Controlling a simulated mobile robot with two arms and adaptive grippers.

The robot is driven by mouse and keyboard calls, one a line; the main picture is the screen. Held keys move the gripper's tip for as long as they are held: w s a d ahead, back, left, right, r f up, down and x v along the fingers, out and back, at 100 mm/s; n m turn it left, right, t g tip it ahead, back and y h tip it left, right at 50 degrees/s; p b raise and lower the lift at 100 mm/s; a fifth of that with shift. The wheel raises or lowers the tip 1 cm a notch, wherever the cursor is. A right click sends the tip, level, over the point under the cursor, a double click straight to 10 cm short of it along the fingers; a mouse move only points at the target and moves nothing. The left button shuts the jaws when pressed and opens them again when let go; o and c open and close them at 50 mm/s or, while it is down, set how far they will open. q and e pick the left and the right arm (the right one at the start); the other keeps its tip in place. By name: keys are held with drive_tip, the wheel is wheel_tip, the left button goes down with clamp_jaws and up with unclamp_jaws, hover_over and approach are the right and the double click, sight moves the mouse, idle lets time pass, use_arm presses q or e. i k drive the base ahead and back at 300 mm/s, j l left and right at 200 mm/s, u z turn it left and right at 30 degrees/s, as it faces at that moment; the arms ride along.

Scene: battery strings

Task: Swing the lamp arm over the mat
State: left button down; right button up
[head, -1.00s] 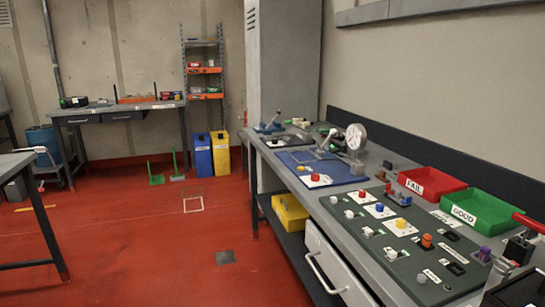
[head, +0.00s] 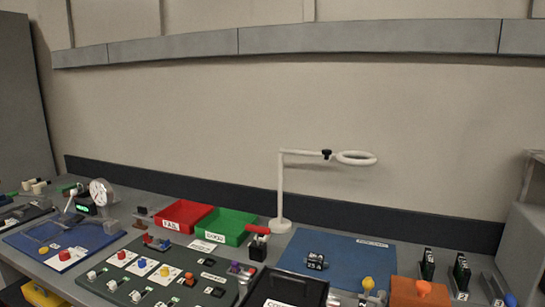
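A white lamp (head: 281,190) stands upright on a round base at the back of the bench. Its horizontal arm (head: 303,153) reaches right to a black joint and a white ring head (head: 356,158). The ring appears above the back part of a blue mat (head: 345,257) in the picture; I cannot tell whether it is truly over the mat. A small dark block with white markings (head: 315,261) lies on the mat. Neither of my grippers is in view.
Left of the lamp are a red FAIL tray (head: 183,204), a green GOOD tray (head: 238,215) and a dark board with coloured knobs (head: 150,266). A black tray (head: 290,288) and an orange block (head: 420,291) stand in front of the mat.

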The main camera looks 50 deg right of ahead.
sight(328, 153)
drive_tip(key=z, duration=2.05)
drive_tip(key=j+z, duration=0.1)
drive_tip(key=z, duration=0.2)
drive_tip(key=k, duration=0.05)
